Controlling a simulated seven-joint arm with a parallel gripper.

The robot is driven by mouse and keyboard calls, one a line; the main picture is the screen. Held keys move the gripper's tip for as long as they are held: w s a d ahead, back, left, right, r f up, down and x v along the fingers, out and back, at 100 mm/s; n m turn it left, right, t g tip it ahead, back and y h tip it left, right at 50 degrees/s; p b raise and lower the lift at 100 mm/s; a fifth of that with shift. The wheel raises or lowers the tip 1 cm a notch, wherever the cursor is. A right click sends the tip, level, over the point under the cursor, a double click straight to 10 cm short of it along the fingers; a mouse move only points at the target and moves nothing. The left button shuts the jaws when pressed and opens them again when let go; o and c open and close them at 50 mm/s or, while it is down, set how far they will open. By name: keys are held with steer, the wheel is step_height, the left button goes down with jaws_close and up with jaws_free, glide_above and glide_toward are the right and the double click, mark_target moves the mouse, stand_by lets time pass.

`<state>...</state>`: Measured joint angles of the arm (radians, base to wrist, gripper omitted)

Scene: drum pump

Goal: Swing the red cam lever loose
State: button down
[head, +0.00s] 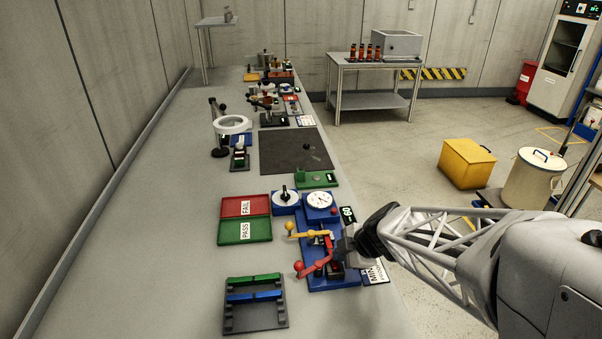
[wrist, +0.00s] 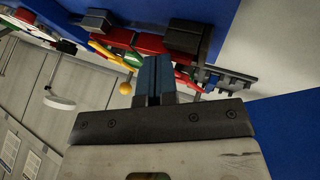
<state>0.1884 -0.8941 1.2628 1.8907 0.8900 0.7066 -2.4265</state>
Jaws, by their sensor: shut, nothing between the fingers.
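The red cam lever (head: 317,267) sits on a blue base (head: 333,282) at the bench's right edge. Its red ball end points left and toward the camera. A yellow lever (head: 305,235) with a ball end lies just beyond it. My gripper (wrist: 153,62) is shut and empty, its blue-grey fingers over the blue base. In the head view, it reaches in from the right and covers part of the fixture. In the wrist view, red and yellow lever parts lie beyond the fingertips; I cannot tell whether they touch.
A dial gauge (head: 320,199) and a round knob unit (head: 286,198) stand behind the fixture. Red FAIL (head: 232,207) and green PASS (head: 231,231) trays lie to the left. A dark rack (head: 255,317) with green and blue bars is nearer. The bench's left side is clear.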

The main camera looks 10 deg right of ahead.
steer(key=shift+s+d, duration=0.1)
steer(key=shift+s+d, duration=0.35)
steer(key=shift+s, duration=0.35)
steer(key=shift+s+d, duration=0.45)
steer(key=shift+s, duration=0.35)
steer(key=w+d+v, duration=0.1)
steer(key=v, duration=0.9)
steer(key=shift+w, duration=0.3)
steer(key=shift+d, duration=0.1)
